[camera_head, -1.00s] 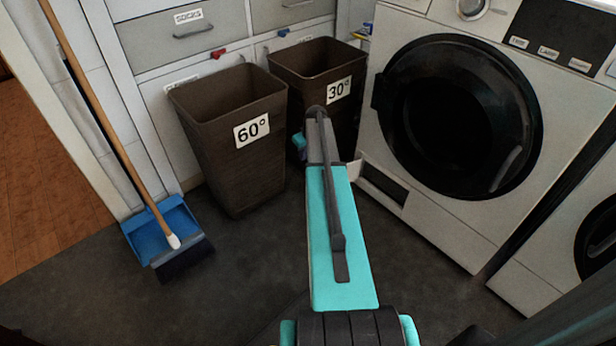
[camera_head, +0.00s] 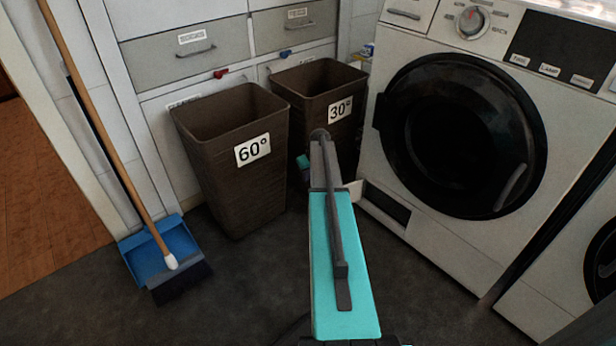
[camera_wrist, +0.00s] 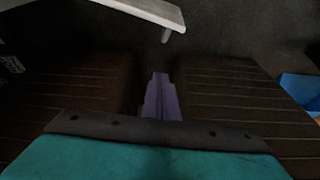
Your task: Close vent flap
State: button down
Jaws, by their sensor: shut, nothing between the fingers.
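The vent flap (camera_head: 354,189) is a small white panel at the lower left of the washing machine. It stands swung out to the left of a dark rectangular vent opening (camera_head: 386,204). In the wrist view the white flap (camera_wrist: 150,11) juts in at the top, with a thin peg hanging from its end. My gripper (camera_wrist: 160,78) shows there as shut, empty purple-grey fingers in front of the gap between two dark bins. The flap is apart from the fingertips in that picture. In the head view my arm hides most of the gripper.
A brown bin marked 60° (camera_head: 235,180) and one marked 30° (camera_head: 325,85) stand left of the washing machine (camera_head: 440,215). A blue dustpan (camera_head: 150,250) and a broom (camera_head: 125,180) lean at far left. Dark floor in front is clear.

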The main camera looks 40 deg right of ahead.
jog(key=b+x, duration=0.3)
jog(key=x, duration=0.4)
jog(key=shift+s+a+b, duration=0.15)
jog(key=shift+s+b, duration=0.3)
jog(key=shift+s, duration=0.55)
jog(key=shift+s+a+b, duration=0.2)
jog(key=shift+s+b, duration=0.2)
jog(key=shift+s, duration=0.65)
jog(key=shift+a, duration=0.2)
